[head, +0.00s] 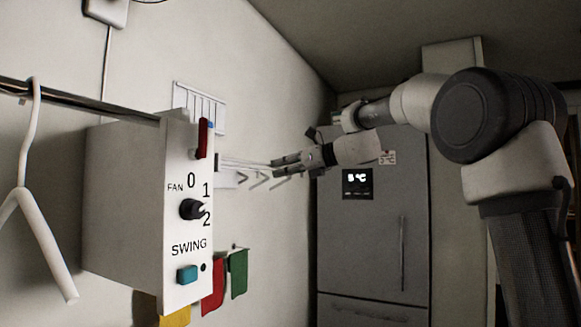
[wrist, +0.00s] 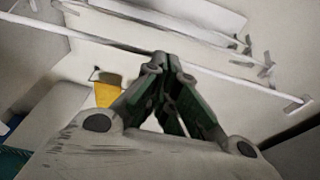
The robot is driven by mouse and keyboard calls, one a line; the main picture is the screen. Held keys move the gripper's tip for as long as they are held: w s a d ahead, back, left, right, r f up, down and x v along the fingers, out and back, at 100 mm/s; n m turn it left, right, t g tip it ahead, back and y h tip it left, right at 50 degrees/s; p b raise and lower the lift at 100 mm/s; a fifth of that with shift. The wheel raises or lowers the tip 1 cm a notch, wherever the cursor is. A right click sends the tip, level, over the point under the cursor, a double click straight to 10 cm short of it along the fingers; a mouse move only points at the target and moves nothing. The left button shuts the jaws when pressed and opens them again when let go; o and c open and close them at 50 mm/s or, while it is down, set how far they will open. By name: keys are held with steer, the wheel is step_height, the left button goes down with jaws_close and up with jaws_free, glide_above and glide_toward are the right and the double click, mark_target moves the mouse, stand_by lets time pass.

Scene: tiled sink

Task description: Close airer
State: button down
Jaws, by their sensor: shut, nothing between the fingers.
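The white wall airer (head: 242,163) is on the left wall, behind the fan control box in the head view. Its thin bars stand out from the wall, and part of it is hidden by the box. In the wrist view a long white bar of the airer (wrist: 225,75) crosses diagonally beyond the fingertips. My gripper (head: 274,166) is shut and empty, at the outer right end of the airer in the head view. Its closed fingertips (wrist: 160,62) appear close to the bar in the wrist view; I cannot tell whether they touch.
A fan control box (head: 142,200) with a knob juts out at the near left, beside a rail with a white hanger (head: 35,190). A white slatted rack (head: 205,107) is on the wall above. Coloured cloths (head: 238,274) hang below. A grey fridge (head: 375,230) stands behind my arm.

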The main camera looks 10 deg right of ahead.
steer(key=shift+a, duration=0.1)
steer(key=r+x, duration=0.1)
steer(key=x, duration=0.8)
steer(key=shift+w+a+r, duration=0.2)
steer(key=shift+r, duration=0.15)
steer(key=shift+d, duration=0.1)
